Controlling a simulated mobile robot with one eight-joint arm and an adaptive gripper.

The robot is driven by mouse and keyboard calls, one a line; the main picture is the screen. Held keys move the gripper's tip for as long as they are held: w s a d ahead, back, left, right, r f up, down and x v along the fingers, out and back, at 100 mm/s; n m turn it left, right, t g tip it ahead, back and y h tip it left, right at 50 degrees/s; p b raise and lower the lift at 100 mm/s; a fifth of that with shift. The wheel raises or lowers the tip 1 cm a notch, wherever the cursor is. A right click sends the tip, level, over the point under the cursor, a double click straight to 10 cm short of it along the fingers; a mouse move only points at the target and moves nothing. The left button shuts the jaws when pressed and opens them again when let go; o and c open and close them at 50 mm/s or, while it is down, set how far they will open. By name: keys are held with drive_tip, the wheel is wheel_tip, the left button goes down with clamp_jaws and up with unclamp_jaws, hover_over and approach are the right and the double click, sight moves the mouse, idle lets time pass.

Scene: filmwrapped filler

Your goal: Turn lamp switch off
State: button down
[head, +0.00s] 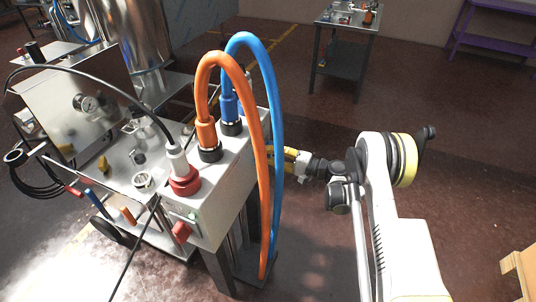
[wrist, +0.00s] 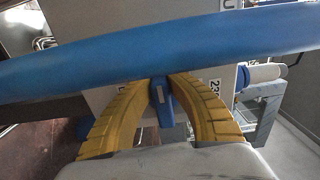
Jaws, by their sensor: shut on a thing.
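My gripper (wrist: 162,97) has its two yellow ribbed fingers closed around a small blue switch handle (wrist: 162,108) with a pale mark on it, in the wrist view. The handle stands out from a light grey panel (wrist: 120,98). In the head view my gripper (head: 287,160) reaches in from the right, against the far side of the grey control box (head: 228,190). The orange and blue hoses partly hide its fingertips there, and the switch is hidden. No lamp can be made out for certain.
A thick blue hose (wrist: 180,45) crosses close over the fingers; it also arches in the head view (head: 270,85) beside an orange hose (head: 252,110). A red knob (head: 181,231) and a red plug (head: 184,180) are on the box. The floor at right is mostly clear.

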drive_tip(key=c, duration=1.3)
unclamp_jaws()
drive_tip(key=shift+o, duration=0.2)
drive_tip(key=v, duration=1.2)
